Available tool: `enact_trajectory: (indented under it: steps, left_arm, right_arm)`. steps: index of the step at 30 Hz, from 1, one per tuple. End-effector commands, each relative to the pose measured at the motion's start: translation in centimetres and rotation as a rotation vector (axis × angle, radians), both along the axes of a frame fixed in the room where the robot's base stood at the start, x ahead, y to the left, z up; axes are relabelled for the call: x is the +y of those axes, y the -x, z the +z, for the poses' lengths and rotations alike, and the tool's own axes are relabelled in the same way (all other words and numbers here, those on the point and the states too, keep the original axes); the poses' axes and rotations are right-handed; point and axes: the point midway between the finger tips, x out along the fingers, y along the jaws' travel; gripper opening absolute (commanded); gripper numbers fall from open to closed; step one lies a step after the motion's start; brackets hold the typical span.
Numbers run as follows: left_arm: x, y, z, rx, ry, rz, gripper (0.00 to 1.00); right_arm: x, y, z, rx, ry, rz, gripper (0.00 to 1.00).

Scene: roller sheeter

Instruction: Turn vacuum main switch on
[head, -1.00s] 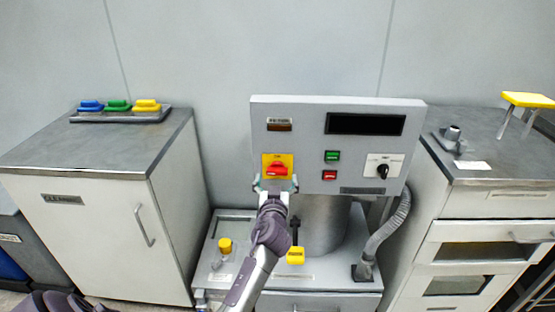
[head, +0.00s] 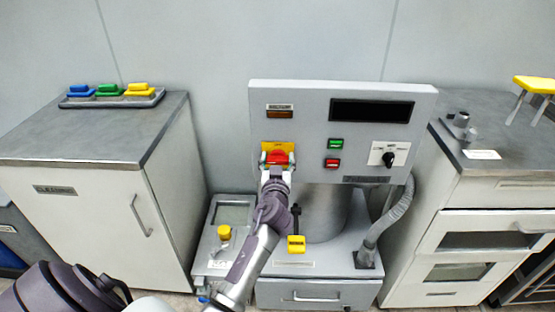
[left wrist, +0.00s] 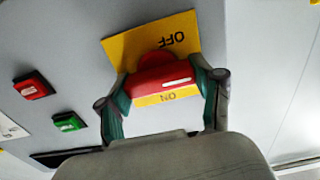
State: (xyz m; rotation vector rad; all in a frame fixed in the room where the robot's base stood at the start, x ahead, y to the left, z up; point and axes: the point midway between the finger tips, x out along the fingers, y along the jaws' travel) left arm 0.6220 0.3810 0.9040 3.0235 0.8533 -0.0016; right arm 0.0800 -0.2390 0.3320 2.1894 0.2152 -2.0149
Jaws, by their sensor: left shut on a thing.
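The vacuum main switch is a red knob (head: 277,157) on a yellow plate (head: 288,145), on the left of the grey control panel (head: 308,112). In the left wrist view, the red knob (left wrist: 160,82) lies nearly level, its white mark towards the right. That view is upside down; OFF shows above the knob and ON below it on the yellow plate (left wrist: 160,38). My left gripper (head: 276,162) is shut on the knob, with one green-padded finger at each end in the left wrist view (left wrist: 165,95). My right gripper is not in view.
The panel also has a green button (head: 335,144), a red button (head: 333,163) and a black rotary selector (head: 388,159). A yellow-handled lever (head: 296,243) stands below, close to my forearm. A grey hose (head: 392,228) hangs at right. Cabinets flank the machine.

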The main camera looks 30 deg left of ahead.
Motion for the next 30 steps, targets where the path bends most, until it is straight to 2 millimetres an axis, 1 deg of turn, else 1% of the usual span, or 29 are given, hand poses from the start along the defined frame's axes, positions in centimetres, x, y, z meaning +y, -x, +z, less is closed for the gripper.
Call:
enact_trajectory:
  steps: [1, 2, 8, 14, 20, 30]
  left_arm:
    - [-0.01, -0.02, -0.01, 0.0, 0.0, -0.001, 0.37]
    - [-0.01, -0.02, -0.01, 0.0, 0.0, -0.001, 0.32]
    - [-0.02, -0.02, 0.0, 0.006, -0.01, -0.001, 0.31]
    - [-0.03, -0.04, 0.02, 0.039, -0.066, -0.001, 0.31]
    - [-0.06, -0.09, 0.05, 0.111, -0.185, 0.0, 0.31]
    - [-0.19, -0.17, 0.11, 0.278, -0.458, -0.001, 0.31]
  right_arm:
    - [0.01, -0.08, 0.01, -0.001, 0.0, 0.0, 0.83]
    - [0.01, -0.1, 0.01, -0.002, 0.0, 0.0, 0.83]
    - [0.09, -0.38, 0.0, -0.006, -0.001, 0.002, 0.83]
    - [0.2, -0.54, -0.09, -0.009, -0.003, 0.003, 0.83]
    - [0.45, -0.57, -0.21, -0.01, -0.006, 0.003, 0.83]
    - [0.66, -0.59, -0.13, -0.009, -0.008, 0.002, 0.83]
